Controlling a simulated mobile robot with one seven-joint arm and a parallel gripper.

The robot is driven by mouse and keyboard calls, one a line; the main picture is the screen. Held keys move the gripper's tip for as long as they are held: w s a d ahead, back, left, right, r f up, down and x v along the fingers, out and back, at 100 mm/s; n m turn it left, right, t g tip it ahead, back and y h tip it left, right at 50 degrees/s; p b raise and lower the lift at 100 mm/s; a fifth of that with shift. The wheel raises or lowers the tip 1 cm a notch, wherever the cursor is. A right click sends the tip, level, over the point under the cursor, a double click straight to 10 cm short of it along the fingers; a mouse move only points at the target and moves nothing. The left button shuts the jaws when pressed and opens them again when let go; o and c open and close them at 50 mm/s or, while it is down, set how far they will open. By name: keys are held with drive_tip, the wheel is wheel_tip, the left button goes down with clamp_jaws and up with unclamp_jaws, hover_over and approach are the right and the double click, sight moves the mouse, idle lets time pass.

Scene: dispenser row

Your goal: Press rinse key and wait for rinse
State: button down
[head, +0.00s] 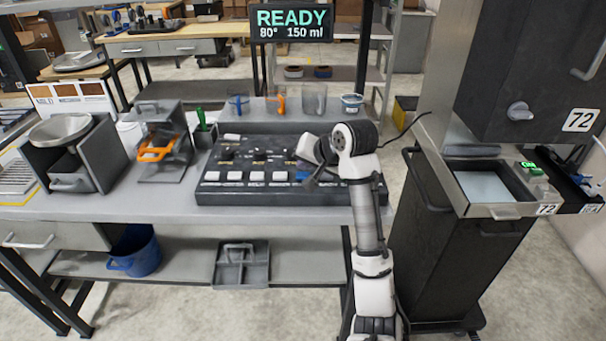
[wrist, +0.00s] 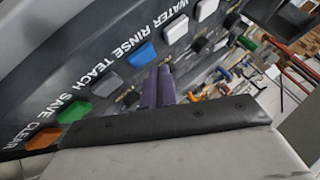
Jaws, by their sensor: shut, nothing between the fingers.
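The dark control panel (head: 232,189) lies on the bench, with a row of white keys along its front. In the wrist view its printed labels read WATER, RINSE, TEACH, SAVE and CLEAR. The blue rinse key (wrist: 142,55) sits beside the RINSE label, between a white key (wrist: 177,28) and a grey key (wrist: 105,83). My gripper (wrist: 162,72) is shut and empty, its fingers over the panel just beside the blue key. I cannot tell whether they touch the panel. In the head view my gripper (head: 309,183) is at the panel's right half. The display (head: 292,22) reads READY, 80°, 150 ml.
Green (wrist: 74,112) and orange (wrist: 45,138) keys sit further along the row. Several cups stand behind the panel, including a clear one (head: 314,98). A caddy with an orange-handled item (head: 157,147) is left. A dark bin cabinet (head: 440,250) stands right of the bench.

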sight(305, 177)
drive_tip(key=shift+f, duration=0.15)
drive_tip(key=shift+f, duration=0.25)
drive_tip(key=shift+f, duration=0.5)
idle(0.8)
idle(0.4)
drive_tip(key=shift+r+p, duration=0.9)
wheel_tip(305, 177, up, 5)
drive_tip(key=p, duration=0.5)
